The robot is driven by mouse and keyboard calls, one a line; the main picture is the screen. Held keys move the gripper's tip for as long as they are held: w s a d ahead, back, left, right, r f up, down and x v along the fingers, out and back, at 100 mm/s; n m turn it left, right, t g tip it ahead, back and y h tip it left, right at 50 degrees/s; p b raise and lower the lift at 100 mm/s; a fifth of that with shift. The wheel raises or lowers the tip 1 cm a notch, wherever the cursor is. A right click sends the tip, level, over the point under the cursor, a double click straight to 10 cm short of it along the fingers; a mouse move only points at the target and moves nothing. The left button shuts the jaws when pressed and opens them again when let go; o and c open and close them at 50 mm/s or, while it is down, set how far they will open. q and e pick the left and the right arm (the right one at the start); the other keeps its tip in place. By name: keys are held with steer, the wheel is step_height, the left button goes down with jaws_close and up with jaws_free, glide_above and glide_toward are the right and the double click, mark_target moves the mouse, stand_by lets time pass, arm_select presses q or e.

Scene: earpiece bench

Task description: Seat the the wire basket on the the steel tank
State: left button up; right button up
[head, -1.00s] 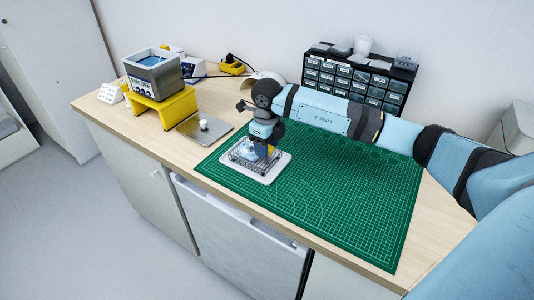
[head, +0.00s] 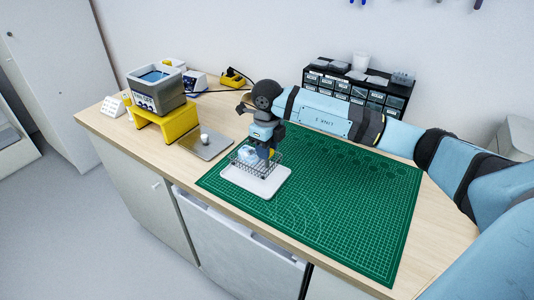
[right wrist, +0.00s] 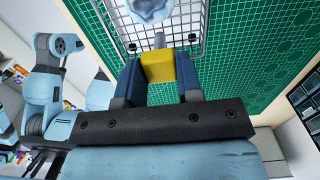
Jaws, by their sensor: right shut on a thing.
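The wire basket (head: 259,163) is a small metal mesh basket with a pale bluish, crumpled-looking thing inside. My right gripper (head: 267,150) is shut on its yellow handle, which shows between the fingers in the right wrist view (right wrist: 158,67). The basket hangs roughly level, a little above a white tray. The steel tank (head: 158,98), a grey box with an open top and blue inside, stands on a yellow stand (head: 168,124) at the back left, well left of the basket. My left gripper does not show in the head view.
The white tray (head: 262,187) lies on the green cutting mat (head: 345,200). A black drawer cabinet (head: 345,85) stands at the back. The bench's front edge runs close to the tray.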

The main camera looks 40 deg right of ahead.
step_height(320, 180, up, 7)
steer(key=p, duration=0.2)
steer(key=shift+f+p, duration=0.2)
steer(key=shift+p, duration=0.2)
steer(key=shift+f, duration=0.1)
